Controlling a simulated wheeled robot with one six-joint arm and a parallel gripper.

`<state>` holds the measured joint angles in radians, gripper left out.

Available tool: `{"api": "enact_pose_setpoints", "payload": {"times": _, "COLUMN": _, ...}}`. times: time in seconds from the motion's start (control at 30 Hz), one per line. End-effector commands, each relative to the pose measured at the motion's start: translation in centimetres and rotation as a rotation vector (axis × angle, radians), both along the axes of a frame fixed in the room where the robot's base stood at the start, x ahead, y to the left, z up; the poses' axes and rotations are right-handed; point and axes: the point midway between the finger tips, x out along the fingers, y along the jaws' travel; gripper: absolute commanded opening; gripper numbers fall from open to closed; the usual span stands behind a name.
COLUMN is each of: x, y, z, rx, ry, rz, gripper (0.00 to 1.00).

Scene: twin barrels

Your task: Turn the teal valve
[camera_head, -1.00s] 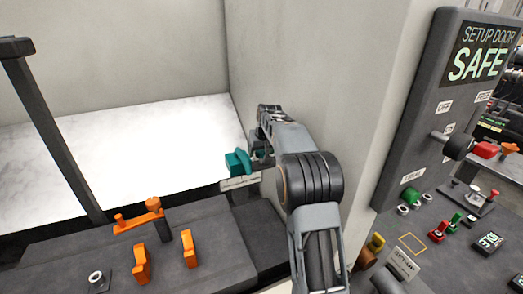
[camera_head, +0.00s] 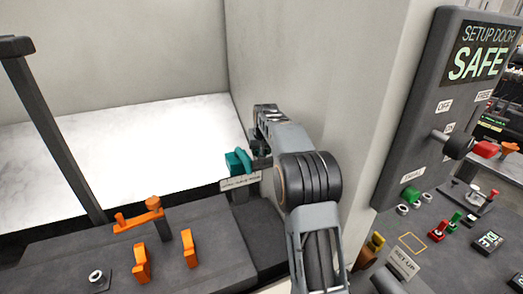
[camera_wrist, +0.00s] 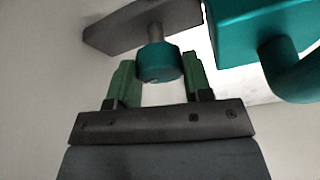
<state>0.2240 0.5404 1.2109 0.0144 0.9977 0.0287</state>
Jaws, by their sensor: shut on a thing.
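The teal valve shows in the head view as a teal block with a curved handle (camera_head: 237,162), standing at the right end of the white surface. In the wrist view a teal block and curved handle (camera_wrist: 243,38) fill the upper right. A small teal round knob (camera_wrist: 158,65) sits on a grey stem from a dark plate. My gripper (camera_wrist: 160,72) has its green fingers on either side of this knob and is shut on it. In the head view my gripper (camera_head: 260,158) is beside the valve's right side, its fingers mostly hidden by my arm.
A pale wall (camera_head: 310,70) rises close behind and right of my arm. Orange handles (camera_head: 141,262) stand on the dark bench at front left. A dark control panel reading SAFE (camera_head: 440,110) stands at the right. A label plate (camera_head: 240,181) is below the valve.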

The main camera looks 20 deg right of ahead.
Motion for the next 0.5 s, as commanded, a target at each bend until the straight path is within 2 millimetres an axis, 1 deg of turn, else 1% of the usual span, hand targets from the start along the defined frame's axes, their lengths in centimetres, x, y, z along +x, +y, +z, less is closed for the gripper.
{"api": "enact_pose_setpoints", "payload": {"times": 0.1, "x": 0.01, "y": 0.12, "z": 0.00, "rx": 0.000, "ry": 0.001, "rz": -0.070, "gripper": 0.22}}
{"api": "enact_pose_setpoints", "payload": {"times": 0.2, "x": 0.01, "y": 0.11, "z": 0.02, "rx": 0.001, "ry": -0.001, "rz": -0.101, "gripper": 0.22}}
{"api": "enact_pose_setpoints", "payload": {"times": 0.47, "x": 0.02, "y": 0.11, "z": 0.02, "rx": 0.001, "ry": -0.001, "rz": -0.106, "gripper": 0.22}}
{"api": "enact_pose_setpoints", "payload": {"times": 0.5, "x": 0.02, "y": 0.12, "z": 0.02, "rx": 0.001, "ry": -0.002, "rz": -0.106, "gripper": 0.48}}
